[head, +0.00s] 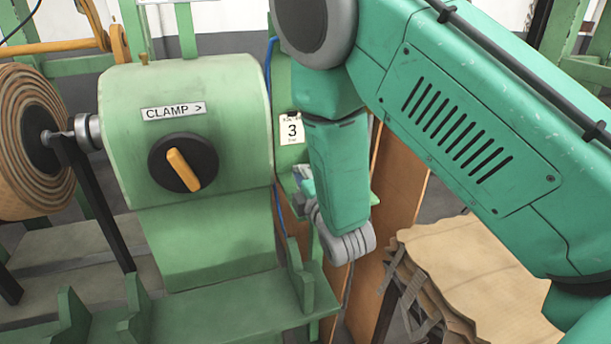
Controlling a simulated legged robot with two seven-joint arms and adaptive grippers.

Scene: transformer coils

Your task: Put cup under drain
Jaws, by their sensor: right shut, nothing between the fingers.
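My right arm comes in from the right, bends at the top and reaches down. At its lower end my right gripper (350,246) shows as grey, rounded parts and is shut, with nothing seen in it. It is right of the green clamp machine (235,235), in front of a brown upright panel. A small grey and pale item (305,186) shows partly behind my forearm; I cannot tell what it is. I cannot make out a cup or a drain. My left gripper is not in view.
The machine has a black dial with a yellow handle (183,170) and a CLAMP label. A wound coil (30,140) is at left. A tag with a 3 (291,130) hangs behind. A stack of tan sheets (480,275) is at lower right. Green brackets (300,275) stick up nearby.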

